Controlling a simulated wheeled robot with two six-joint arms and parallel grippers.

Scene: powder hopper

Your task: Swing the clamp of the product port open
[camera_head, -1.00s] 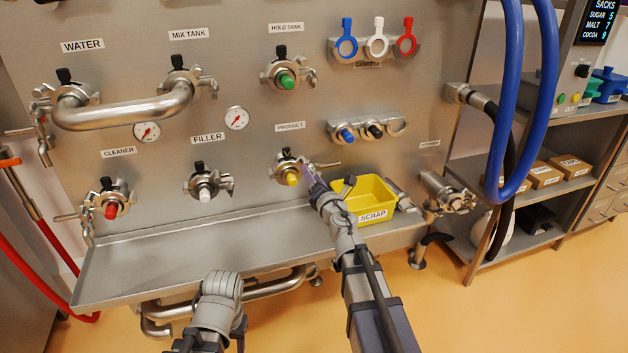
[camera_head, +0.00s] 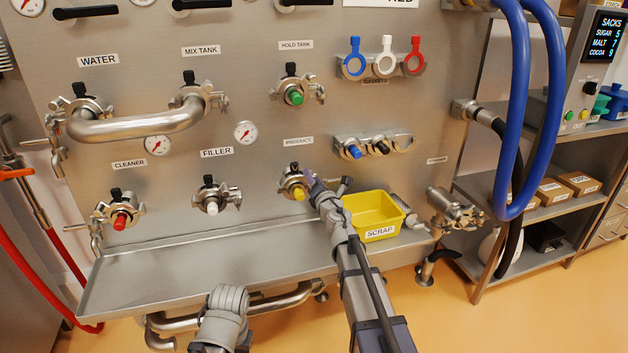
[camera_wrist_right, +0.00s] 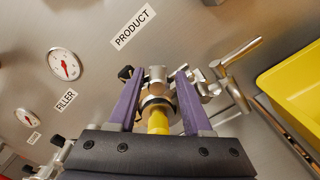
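The product port (camera_head: 299,193) is a metal fitting with a yellow plug, on the steel panel under the PRODUCT label. A metal clamp sits around it; in the wrist view the clamp (camera_wrist_right: 157,74) shows between my fingers. Metal clamp parts with a bar-like handle (camera_wrist_right: 240,52) stick out to the right of it. I cannot tell whether the clamp is fastened. My right gripper (camera_head: 311,180) is at the port's right side in the head view. In the wrist view its purple fingers (camera_wrist_right: 160,82) are apart, one on each side of the port; contact is unclear. My left gripper is out of view.
A yellow scrap bin (camera_head: 381,231) stands on the tray (camera_head: 150,275) right of my right gripper. The filler port (camera_head: 211,197) is to the left and the hold tank port (camera_head: 295,92) above. The left tray is clear.

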